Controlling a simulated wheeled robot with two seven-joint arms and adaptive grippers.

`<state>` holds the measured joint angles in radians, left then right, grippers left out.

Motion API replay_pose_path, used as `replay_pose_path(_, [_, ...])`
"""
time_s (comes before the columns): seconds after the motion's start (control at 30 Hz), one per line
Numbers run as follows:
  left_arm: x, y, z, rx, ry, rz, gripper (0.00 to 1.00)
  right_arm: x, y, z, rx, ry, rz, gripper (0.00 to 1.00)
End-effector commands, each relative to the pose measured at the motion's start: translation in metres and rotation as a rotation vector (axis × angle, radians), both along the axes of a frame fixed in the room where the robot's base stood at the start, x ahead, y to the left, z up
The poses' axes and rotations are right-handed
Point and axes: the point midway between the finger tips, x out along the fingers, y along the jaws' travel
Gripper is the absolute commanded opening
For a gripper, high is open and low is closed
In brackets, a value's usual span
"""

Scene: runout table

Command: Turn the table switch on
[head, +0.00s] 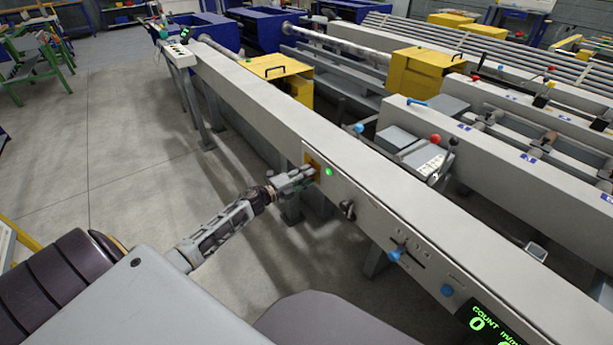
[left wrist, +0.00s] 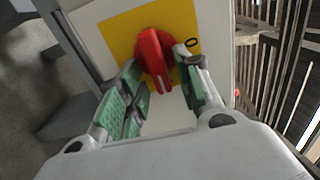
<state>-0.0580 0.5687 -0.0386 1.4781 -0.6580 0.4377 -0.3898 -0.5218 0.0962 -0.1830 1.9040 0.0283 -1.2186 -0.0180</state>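The table switch (left wrist: 153,52) is a red rotary knob on a yellow plate (left wrist: 120,38), seen in the left wrist view. Its raised grip runs nearly up and down, tilted slightly. A black "O" mark is beside it on the right. My left gripper (left wrist: 160,82) is open, its green-padded fingers on either side of the red grip, with gaps visible. In the head view the left gripper (head: 310,172) is at the front face of the runout table (head: 250,95) and hides the knob; a strip of the yellow plate (head: 313,160) shows. My right gripper is not in view.
Further right along the face are a black knob (head: 348,210), a blue knob (head: 396,254) and a lit count display (head: 490,325) reading 0. Open floor (head: 130,150) lies to the left.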

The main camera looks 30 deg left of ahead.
Motion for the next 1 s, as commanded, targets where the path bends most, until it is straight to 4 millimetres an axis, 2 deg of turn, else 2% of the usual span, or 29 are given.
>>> replay_pose_path(0.47, [-0.003, 0.002, 0.0, -0.001, -0.001, 0.001, 0.36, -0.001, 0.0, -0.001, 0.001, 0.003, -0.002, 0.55])
replay_pose_path(1.0, [-0.037, 0.016, 0.0, -0.001, 0.0, 0.001, 0.36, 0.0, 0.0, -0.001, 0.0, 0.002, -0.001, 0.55])
